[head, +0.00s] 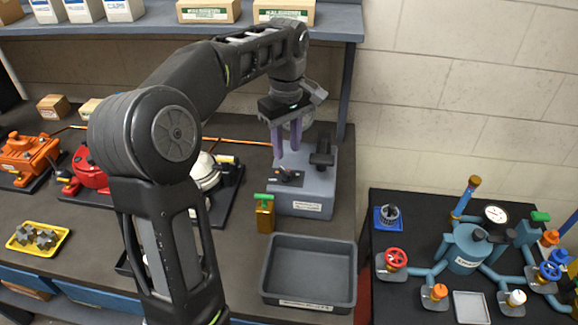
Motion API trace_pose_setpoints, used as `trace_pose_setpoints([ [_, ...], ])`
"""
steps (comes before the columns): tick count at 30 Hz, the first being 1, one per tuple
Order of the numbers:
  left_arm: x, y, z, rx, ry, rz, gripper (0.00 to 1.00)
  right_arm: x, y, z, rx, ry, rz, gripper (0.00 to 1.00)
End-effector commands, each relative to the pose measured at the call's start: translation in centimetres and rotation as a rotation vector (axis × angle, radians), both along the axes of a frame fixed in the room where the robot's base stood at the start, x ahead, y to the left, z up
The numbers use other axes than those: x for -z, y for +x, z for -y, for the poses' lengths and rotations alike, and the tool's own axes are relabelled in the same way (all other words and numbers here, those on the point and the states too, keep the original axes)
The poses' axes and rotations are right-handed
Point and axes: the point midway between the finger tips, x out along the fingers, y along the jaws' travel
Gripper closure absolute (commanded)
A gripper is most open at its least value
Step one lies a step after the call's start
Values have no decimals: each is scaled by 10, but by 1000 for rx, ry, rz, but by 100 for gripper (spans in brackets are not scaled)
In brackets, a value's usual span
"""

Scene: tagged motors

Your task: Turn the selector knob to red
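A grey control box (318,190) stands on the dark workbench. A small dark knob (289,176) with a reddish mark sits on its sloped face, and a black lever (322,155) stands to the right on it. I cannot read which colour the knob points to. A second dial-like knob (389,213) sits on a blue square plate at the right. My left gripper (287,150) points down just above and behind the small knob. Its two purple fingers are apart with a gap between them, and nothing shows between them. My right gripper is not in view.
A green-topped brass block (265,213) and an empty grey tray (335,267) stand in front of the box. Red (92,170) and orange (30,155) motors are at the left. A blue pipe assembly (466,250) with valves is on the right table. A shelf (340,22) crosses above.

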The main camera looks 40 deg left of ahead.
Motion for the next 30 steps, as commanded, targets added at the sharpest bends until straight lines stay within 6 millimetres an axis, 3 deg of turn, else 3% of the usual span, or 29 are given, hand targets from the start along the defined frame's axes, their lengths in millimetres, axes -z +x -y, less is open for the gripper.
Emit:
trace_pose_setpoints([
  [10, 36, 0, 0, -1, -1, -1, 68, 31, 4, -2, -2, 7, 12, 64],
  [19, 71, 0, 0, 0, 0, -3, 68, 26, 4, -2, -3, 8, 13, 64],
  [30, 78, 0, 0, 0, 0, 0, 69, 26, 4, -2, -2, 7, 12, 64],
])
